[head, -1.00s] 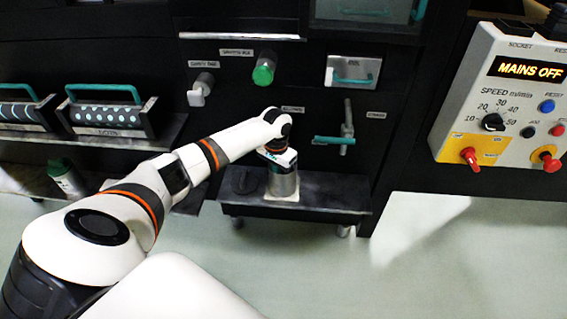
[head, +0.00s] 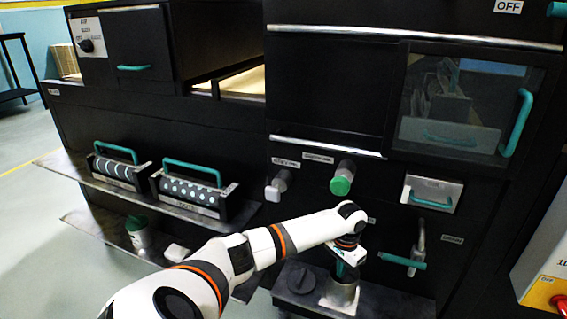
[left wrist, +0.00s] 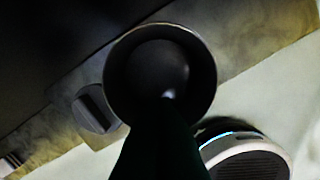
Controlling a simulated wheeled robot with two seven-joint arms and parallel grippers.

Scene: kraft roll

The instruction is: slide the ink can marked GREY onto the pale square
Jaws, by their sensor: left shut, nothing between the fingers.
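A metal can (head: 340,294) stands upright on the low shelf in the head view. Its marking cannot be read. A pale patch (head: 338,308) shows at its foot; how much of it lies under the can is hidden. In the left wrist view the can (left wrist: 190,85) is seen from above as a dark round opening. My left gripper (head: 347,262) points down just over the can, shut and empty. Its dark fingers (left wrist: 160,125) overlap the can's near rim in the wrist view; I cannot tell whether they touch it. My right gripper is not in view.
A dark round lid-like piece (head: 298,279) lies left of the can on the shelf (head: 395,300). A green knob (head: 342,184) and a teal lever handle (head: 402,261) stick out above. A white can with a green top (head: 138,232) stands on the lower left shelf.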

